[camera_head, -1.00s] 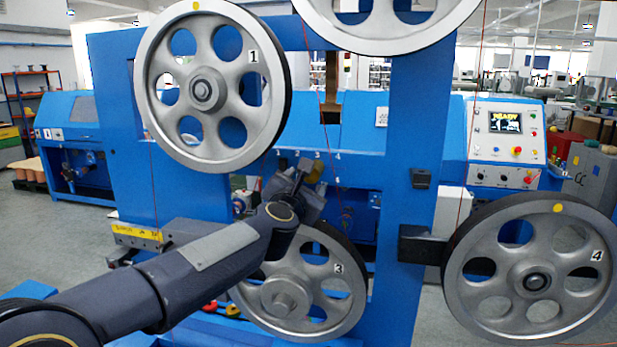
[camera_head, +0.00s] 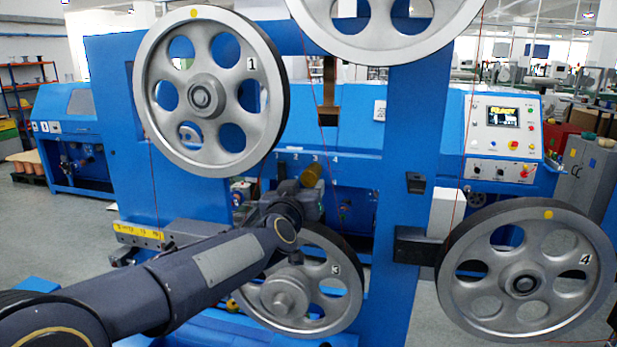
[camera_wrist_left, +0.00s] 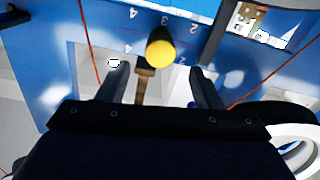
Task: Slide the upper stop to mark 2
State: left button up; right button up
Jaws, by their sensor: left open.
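The stop shows as a yellow round knob (camera_head: 311,175) just below the numbered row (camera_head: 306,158) on the blue beam, near mark 3. In the left wrist view the knob (camera_wrist_left: 160,51) has a brownish stem behind it. The numbers there appear upside down in two rows; the 3 of one row seems hidden by the knob. My left gripper (camera_head: 300,190) is open, close by the knob. In the wrist view its two fingers (camera_wrist_left: 162,82) stand apart on either side of the knob's stem line, with nothing clamped. My right gripper is out of view.
Large grey pulleys surround the spot: wheel 1 (camera_head: 208,92) upper left, wheel 3 (camera_head: 305,285) below, wheel 4 (camera_head: 525,286) at right. Thin red wires run down past the beam. A control panel (camera_head: 503,135) stands at the right.

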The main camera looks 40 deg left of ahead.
aim_at(308, 179)
pick_arm(q)
jog(key=x, duration=0.6)
jog(key=shift+w+a+p, duration=0.1)
jog(key=shift+w+p, duration=0.05)
jog(key=shift+p, duration=0.25)
jog(key=shift+c, duration=0.3)
grip_shut()
jog(key=shift+f, duration=0.15)
jog(key=s+a+b, duration=0.1)
jog(key=b, duration=0.1)
jog(key=a+b, duration=0.2)
jog(key=s+a+b, duration=0.1)
jog(key=b, duration=0.1)
jog(key=shift+s+a, duration=0.3)
jog(key=shift+d, duration=0.1)
